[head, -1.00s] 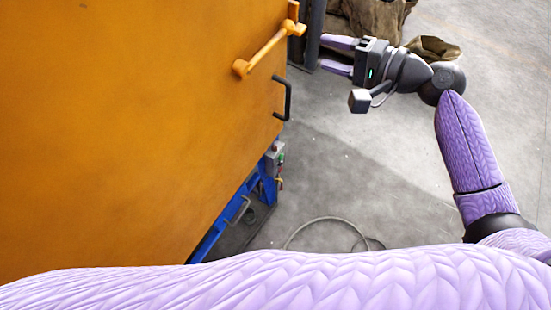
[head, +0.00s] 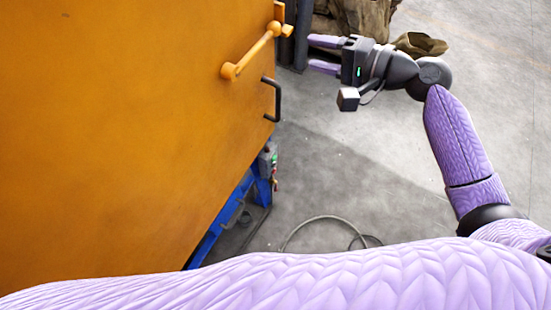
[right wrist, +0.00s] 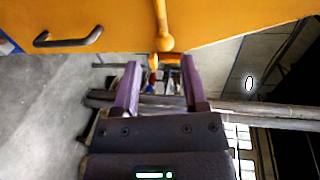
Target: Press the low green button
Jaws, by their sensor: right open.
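A small grey control box (head: 265,158) with a green button (head: 274,160) and a red part sits low on the blue frame at the lower right edge of the orange cabinet. My right gripper (head: 322,55) is open and empty, to the right of the cabinet and well above the control box in the picture. In the right wrist view its two purple fingers (right wrist: 158,85) are apart with nothing between them. The control box cannot be made out in the right wrist view. My left gripper is not in view.
The orange cabinet (head: 120,130) fills the left, with an orange latch lever (head: 250,50) and a black handle (head: 273,100), also seen in the right wrist view (right wrist: 68,38). A blue frame (head: 222,222) is below. Brown sacks (head: 362,18) stand behind.

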